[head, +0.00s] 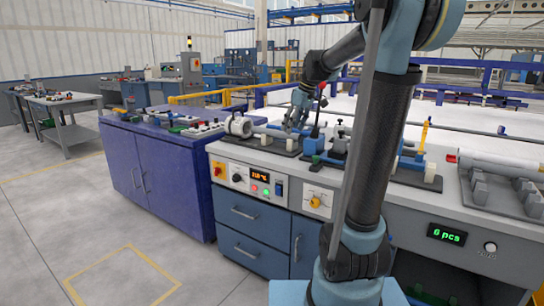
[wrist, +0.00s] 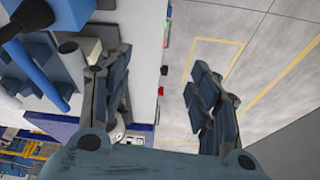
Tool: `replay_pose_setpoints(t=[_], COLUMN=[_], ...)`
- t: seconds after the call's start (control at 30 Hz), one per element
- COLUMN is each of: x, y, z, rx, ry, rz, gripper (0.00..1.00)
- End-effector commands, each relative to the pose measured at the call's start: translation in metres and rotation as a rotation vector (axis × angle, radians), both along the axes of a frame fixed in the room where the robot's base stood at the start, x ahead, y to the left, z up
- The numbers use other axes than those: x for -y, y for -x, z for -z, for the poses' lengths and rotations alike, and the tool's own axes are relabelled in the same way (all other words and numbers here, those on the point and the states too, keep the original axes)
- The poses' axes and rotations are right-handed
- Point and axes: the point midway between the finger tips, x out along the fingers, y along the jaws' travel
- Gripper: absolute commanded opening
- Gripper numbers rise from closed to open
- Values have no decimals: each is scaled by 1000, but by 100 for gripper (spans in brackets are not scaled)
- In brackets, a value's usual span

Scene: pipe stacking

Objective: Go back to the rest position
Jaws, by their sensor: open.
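My gripper (head: 298,112) is over the back part of the grey workbench (head: 290,168), near the blue clamp fixture in the head view. My arm rises in front of the bench and reaches back and down to it. In the wrist view the two dark fingers of my gripper (wrist: 158,88) stand wide apart with nothing between them. Behind the gap are the bench's front edge and the floor.
A white pipe (head: 492,163) lies at the right by a grey rack (head: 500,193). A white ring-shaped part (head: 238,126) stands at the bench's left end. A blue cabinet (head: 150,165) adjoins there. The floor (head: 60,220) at front left is clear.

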Motion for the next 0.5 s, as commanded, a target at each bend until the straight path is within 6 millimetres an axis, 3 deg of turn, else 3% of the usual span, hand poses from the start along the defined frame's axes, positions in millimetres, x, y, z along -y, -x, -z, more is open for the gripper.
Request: replay_pose_setpoints(t=[0.27, 0.5], x=[26, 49], y=[79, 153], z=[28, 65], rx=[-41, -76], ry=[22, 43], rz=[158, 323], gripper=[56, 56])
